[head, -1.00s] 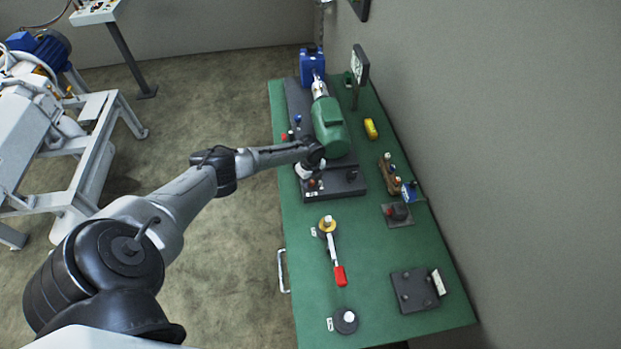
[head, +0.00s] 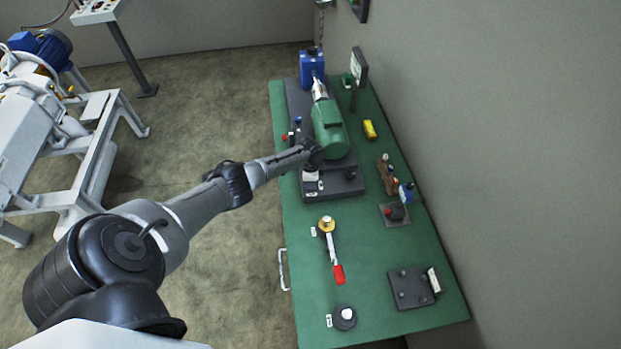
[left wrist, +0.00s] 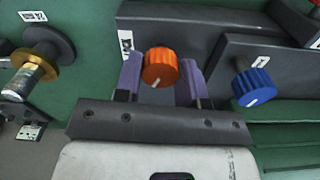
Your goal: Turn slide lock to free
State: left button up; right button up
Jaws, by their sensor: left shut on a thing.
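The orange knob (left wrist: 160,68) sits on a dark grey block (left wrist: 190,30) with small white labels. In the left wrist view the purple fingers of my left gripper (left wrist: 164,84) are around the knob, one on each side, shut on it. A white index mark shows on the knob's face. In the head view my left gripper (head: 311,176) is over the front left of the dark base (head: 335,189) and hides the knob. I cannot tell from the labels which knob is the slide lock. My right gripper is not in view.
A blue knob (left wrist: 253,87) stands right of my fingers. The green motor (head: 330,128) is just behind my gripper. A red-handled lever (head: 333,250), a yellow object (head: 369,129) and a dark plate (head: 413,289) are on the green table (head: 375,325).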

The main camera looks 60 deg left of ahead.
pick_arm(q)
jog(key=n, duration=0.3)
jog(key=shift+r+p, duration=0.1)
jog(key=shift+p, duration=0.3)
jog(key=shift+n, duration=0.7)
jog(key=o, duration=0.9)
jog(key=shift+o, duration=0.2)
